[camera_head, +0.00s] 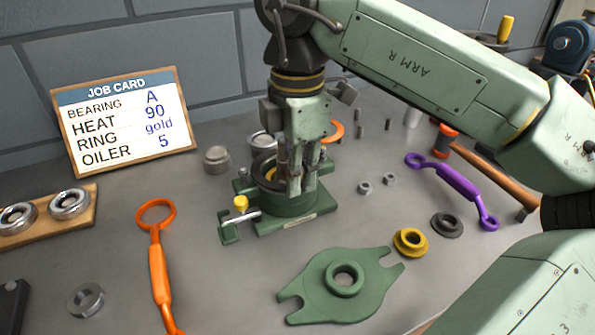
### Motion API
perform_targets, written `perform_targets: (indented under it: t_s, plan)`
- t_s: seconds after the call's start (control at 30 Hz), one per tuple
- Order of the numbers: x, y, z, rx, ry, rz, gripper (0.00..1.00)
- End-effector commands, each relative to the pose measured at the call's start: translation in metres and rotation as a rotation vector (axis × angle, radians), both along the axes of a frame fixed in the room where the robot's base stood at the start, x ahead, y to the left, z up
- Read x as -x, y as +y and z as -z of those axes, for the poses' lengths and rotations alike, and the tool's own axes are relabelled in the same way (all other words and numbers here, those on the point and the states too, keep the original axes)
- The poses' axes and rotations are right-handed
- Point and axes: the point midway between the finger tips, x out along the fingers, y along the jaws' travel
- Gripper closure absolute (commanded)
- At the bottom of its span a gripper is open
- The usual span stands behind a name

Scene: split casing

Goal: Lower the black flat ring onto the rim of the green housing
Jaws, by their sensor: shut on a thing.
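The green housing (284,205) stands upright on its base on the bench, left of the picture's middle. My gripper (303,188) points down over its top, with the fingers at the rim and hiding its right part. The fingers are shut on the black flat ring (259,172), whose dark curve shows left of them, at the top of the housing. I cannot tell whether the ring touches the rim or is just above it. A golden part shows inside the opening.
A yellow-knobbed clamp (240,205) sits at the housing's left. A green cover plate (345,285), a yellow flanged bush (410,242) and a dark one (446,224) lie in front and right. Orange (157,265) and purple (455,182) wrenches flank them. A job card (125,120) stands behind left.

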Motion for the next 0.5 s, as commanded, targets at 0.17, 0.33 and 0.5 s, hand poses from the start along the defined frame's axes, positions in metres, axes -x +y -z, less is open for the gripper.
perform_targets:
  t_s: [0.17, 0.33, 0.5]
  plan:
    - [0.0, -0.0001, 0.0013, 0.0, 0.0, 0.0, 0.86]
    - [-0.0001, 0.0, 0.0012, 0.0, 0.0, 0.0, 0.75]
    - [-0.0001, 0.0, 0.0013, 0.0, 0.0, 0.0, 0.65]
